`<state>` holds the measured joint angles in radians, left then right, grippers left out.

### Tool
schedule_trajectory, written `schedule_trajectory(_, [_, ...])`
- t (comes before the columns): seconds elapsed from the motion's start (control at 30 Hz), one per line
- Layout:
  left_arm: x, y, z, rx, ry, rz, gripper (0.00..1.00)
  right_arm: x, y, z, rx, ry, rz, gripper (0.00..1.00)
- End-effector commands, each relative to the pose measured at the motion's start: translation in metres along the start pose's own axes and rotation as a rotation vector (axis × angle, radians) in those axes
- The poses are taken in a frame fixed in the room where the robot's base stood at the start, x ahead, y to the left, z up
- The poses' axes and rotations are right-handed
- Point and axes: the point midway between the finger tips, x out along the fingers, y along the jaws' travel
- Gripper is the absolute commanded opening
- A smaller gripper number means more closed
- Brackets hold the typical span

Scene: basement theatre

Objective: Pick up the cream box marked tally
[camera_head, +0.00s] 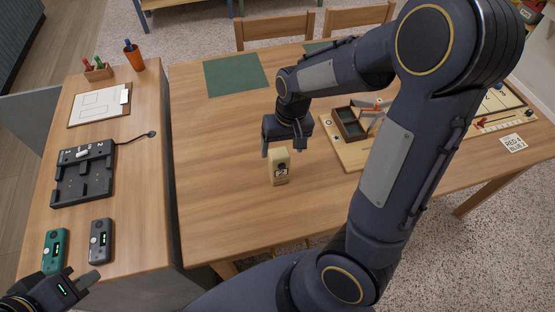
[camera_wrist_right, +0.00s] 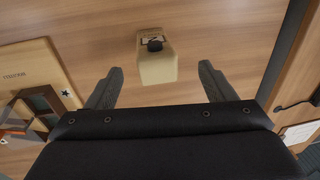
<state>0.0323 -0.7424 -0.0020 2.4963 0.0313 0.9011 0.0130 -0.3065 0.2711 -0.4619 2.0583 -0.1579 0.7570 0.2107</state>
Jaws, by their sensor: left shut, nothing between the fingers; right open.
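The cream box (camera_head: 279,168) stands upright on the wooden table, with a dark emblem on its front face. It also shows in the right wrist view (camera_wrist_right: 156,66), ahead of the fingers and between their lines. My right gripper (camera_head: 285,150) is open and empty, just behind and above the box in the head view. In the right wrist view its two fingers (camera_wrist_right: 158,82) are spread apart, and the box lies beyond their tips. I cannot tell whether any finger touches it. My left gripper (camera_head: 92,281) is shut and empty at the lower left, near the handheld devices.
A wooden game board with a dark tray (camera_head: 350,124) lies right of the box. A green mat (camera_head: 236,74) lies at the back. The side desk holds a charging dock (camera_head: 84,174), a green device (camera_head: 54,250), a grey device (camera_head: 100,241) and a clipboard (camera_head: 99,104). Table left of the box is clear.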

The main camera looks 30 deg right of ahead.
Motion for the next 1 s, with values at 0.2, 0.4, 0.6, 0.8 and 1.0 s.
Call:
schedule_trajectory(0.2, [-0.009,0.004,-0.005,0.000,0.000,0.000,0.00,0.019,0.005,-0.019,-0.013,-0.027,0.115,0.76])
schedule_trajectory(0.4, [-0.008,0.004,-0.004,0.000,0.000,0.000,0.00,0.041,0.008,-0.020,-0.011,-0.031,0.125,0.76])
schedule_trajectory(0.6, [-0.012,0.005,-0.006,0.000,0.000,0.000,0.00,0.065,0.007,-0.019,-0.012,-0.033,0.125,0.76])
schedule_trajectory(0.8, [-0.014,0.006,-0.007,0.000,0.000,0.000,0.00,0.093,0.007,-0.019,-0.012,-0.029,0.123,0.76])
schedule_trajectory(1.0, [-0.014,0.006,-0.007,0.000,0.000,0.000,0.00,0.098,0.007,-0.019,-0.012,-0.025,0.121,0.76])
